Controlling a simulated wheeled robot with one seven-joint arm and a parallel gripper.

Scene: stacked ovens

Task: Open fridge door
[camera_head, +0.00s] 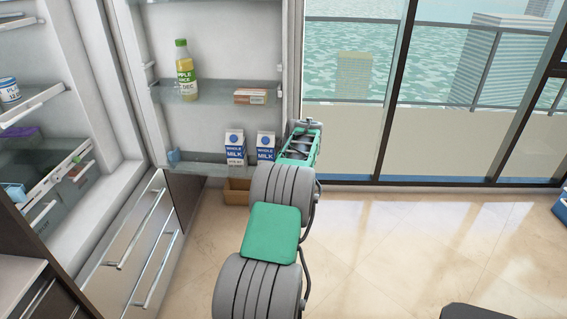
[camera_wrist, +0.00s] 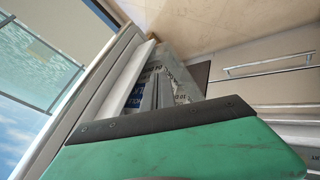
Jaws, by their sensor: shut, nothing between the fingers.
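The fridge door (camera_head: 222,55) stands wide open in the head view, its inner side and shelves facing me. The open fridge body (camera_head: 95,60) is at the left. My gripper (camera_head: 301,140) is at the door's free outer edge, beside the lower door shelf and the milk cartons (camera_head: 245,147). In the wrist view the thin fingers of my gripper (camera_wrist: 156,92) are closed together, in front of the cartons' printed sides (camera_wrist: 182,82) and close to the door edge (camera_wrist: 95,100). I cannot tell whether they touch the door. Its fingertips are hidden in the head view.
A juice bottle (camera_head: 185,70) and a small package (camera_head: 250,96) stand on the upper door shelf. Drawers with long handles (camera_head: 125,255) are below the fridge. A brown box (camera_head: 236,190) shows under the door. Windows (camera_head: 440,80) are behind; the tiled floor (camera_head: 420,240) at right is mostly clear.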

